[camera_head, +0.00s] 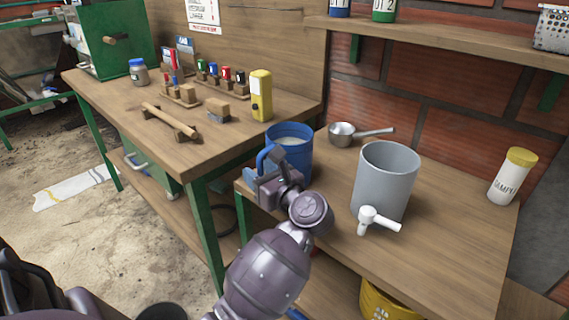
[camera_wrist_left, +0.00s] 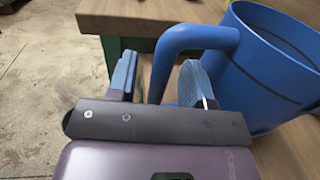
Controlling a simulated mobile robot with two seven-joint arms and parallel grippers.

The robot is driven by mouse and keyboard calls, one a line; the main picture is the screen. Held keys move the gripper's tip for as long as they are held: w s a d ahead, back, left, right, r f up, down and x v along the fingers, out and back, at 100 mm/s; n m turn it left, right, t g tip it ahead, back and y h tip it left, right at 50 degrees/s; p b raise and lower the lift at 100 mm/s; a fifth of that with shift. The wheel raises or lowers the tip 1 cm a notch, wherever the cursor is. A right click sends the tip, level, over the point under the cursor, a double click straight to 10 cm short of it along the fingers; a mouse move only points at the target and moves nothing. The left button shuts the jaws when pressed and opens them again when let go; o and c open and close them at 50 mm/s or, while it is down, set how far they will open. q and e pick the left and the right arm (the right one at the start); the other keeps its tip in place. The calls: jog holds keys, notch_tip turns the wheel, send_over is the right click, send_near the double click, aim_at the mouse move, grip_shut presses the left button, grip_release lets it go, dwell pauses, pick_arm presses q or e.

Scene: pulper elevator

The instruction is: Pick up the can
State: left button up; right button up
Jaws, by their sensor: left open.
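The can appears to be the blue container (camera_head: 299,160) with a curved side handle, standing upright at the left end of the lower wooden table. Something pale shows inside its top. In the left wrist view the blue can (camera_wrist_left: 262,70) fills the upper right, with its handle curving out to the left. My left gripper (camera_head: 262,178) is at the handle side of the can in the head view. In the wrist view my left gripper (camera_wrist_left: 158,82) is open, with the handle's downward part between its two fingers. My right gripper is not in view.
A grey bucket (camera_head: 385,180) with a white tap stands to the right of the can. A metal ladle (camera_head: 345,133) lies behind them. A white bottle (camera_head: 511,178) with a yellow cap stands far right. The higher workbench (camera_head: 110,88) with tools is left. The table's front right is clear.

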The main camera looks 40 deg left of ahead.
pick_arm(q)
grip_shut()
dwell(1.2)
jog(key=shift+r, duration=0.1)
